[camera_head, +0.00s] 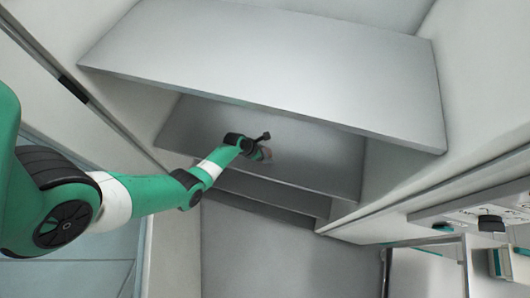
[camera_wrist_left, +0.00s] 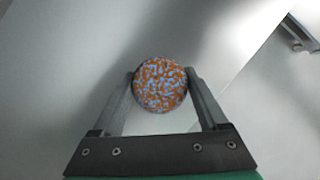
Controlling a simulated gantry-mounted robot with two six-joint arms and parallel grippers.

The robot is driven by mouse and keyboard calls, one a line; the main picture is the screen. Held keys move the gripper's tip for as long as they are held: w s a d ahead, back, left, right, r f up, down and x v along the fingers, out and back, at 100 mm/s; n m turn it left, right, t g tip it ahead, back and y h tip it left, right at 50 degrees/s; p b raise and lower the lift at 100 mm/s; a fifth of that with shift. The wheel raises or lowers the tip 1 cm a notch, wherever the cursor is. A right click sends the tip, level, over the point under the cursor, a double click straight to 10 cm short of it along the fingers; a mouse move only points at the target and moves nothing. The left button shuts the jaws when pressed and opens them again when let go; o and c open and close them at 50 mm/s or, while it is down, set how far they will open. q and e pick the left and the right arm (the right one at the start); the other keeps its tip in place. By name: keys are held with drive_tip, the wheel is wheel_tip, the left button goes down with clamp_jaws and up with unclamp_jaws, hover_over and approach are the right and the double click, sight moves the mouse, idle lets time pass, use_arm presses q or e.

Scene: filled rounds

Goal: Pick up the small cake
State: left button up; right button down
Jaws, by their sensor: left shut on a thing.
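The small cake (camera_wrist_left: 160,85) is round, orange-brown with pale blue speckles. In the left wrist view it sits between the two fingertips of my left gripper (camera_wrist_left: 161,92), which is shut on it. In the head view my left gripper (camera_head: 265,153) is small and far off, at the second shelf, and the cake is hard to make out there. My right gripper is not in view.
Grey shelves are stacked in a pale unit. The top shelf (camera_head: 270,55) overhangs the second shelf (camera_head: 315,158), where my left arm reaches in. Pale side walls stand close on both sides. The second shelf looks otherwise clear.

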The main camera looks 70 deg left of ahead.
use_arm(q)
drive_tip(key=s+d+r+p, duration=0.8)
drive_tip(key=s+d+r, duration=0.1)
drive_tip(key=d+r, duration=0.1)
drive_tip(key=shift+d+r+p, duration=0.35)
drive_tip(key=shift+r+p, duration=0.05)
drive_tip(key=shift+r, duration=0.15)
